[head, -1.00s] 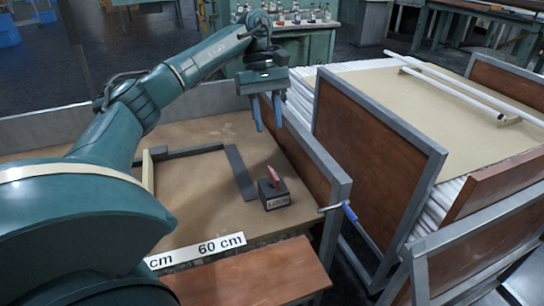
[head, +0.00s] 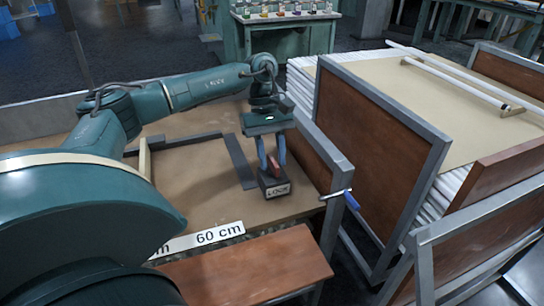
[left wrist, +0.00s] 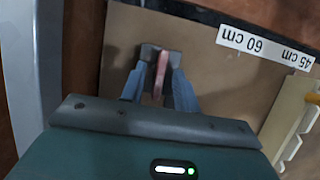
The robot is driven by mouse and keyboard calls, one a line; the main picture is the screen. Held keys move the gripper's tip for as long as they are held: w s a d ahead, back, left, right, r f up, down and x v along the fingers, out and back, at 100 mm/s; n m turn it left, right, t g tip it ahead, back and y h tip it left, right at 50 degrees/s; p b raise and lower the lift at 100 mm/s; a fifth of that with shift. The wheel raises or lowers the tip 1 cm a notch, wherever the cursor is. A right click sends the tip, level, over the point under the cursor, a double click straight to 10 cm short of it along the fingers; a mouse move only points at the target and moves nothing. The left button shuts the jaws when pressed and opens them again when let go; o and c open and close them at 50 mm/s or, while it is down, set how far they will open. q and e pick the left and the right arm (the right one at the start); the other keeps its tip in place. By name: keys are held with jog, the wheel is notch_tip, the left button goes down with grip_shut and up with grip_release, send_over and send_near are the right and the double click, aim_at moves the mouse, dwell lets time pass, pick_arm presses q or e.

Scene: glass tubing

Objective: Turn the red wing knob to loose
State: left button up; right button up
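The red wing knob (head: 273,166) stands on a small dark block (head: 276,190) with a white label on its front. The label's lettering is too small to read surely. My left gripper (head: 272,165) points down over the block with its two blue fingers on either side of the knob. In the left wrist view the knob (left wrist: 160,75) shows between the open fingers (left wrist: 158,82), with narrow gaps that seem to remain beside it. The fingers hide part of the block. My right gripper is in no view.
The block sits on a brown board (head: 205,190) near a dark angled frame (head: 240,160) and a white strip marked 60 cm (head: 215,235). A metal-edged brown panel (head: 325,160) stands close on the right. A blue-handled clamp (head: 350,200) is on its corner.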

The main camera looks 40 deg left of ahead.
pick_arm(q)
jog(key=shift+c, duration=0.4)
grip_shut()
